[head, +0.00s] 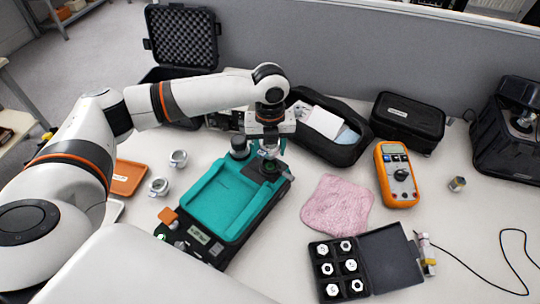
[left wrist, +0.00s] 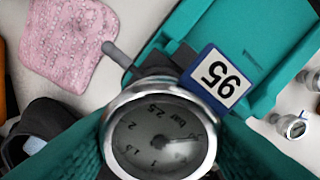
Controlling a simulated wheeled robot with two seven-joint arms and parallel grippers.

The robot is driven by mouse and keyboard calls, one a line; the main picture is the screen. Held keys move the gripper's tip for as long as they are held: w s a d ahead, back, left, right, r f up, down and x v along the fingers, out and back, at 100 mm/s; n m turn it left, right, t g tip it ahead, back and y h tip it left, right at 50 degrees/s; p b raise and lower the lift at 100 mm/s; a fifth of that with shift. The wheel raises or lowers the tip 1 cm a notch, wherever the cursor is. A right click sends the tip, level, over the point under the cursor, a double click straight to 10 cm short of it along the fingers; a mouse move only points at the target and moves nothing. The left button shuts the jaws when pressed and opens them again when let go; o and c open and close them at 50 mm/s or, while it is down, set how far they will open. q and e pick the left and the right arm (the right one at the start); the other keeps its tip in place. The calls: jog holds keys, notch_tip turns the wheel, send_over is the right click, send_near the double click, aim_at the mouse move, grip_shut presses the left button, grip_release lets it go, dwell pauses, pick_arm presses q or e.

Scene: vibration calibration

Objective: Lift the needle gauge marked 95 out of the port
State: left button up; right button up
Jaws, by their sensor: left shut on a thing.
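The needle gauge marked 95 (left wrist: 160,138) faces the left wrist view, with a round steel rim, a pale dial and a blue-edged 95 tag (left wrist: 217,80). My left gripper (head: 270,146) is shut on this gauge, its teal fingers on either side of it in the left wrist view. In the head view the gripper is above the far right end of the teal calibrator (head: 222,200), where the port is. The gripper and gauge hide the port's mouth, so I cannot tell whether the gauge still sits in it. My right gripper is out of view.
Two loose gauges (head: 158,186) lie left of the calibrator, by an orange tray (head: 128,178). A pink cloth (head: 338,205), an orange multimeter (head: 396,175) and a black box of hex fittings (head: 390,262) lie right. An open black pouch (head: 340,150) is close behind the gripper.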

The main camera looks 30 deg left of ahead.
pick_arm(q)
notch_tip(320, 180, up, 6)
jog(key=shift+f, duration=0.15)
jog(key=shift+r+p, duration=2.1)
jog(key=shift+p, duration=0.7)
jog(key=shift+f, duration=0.1)
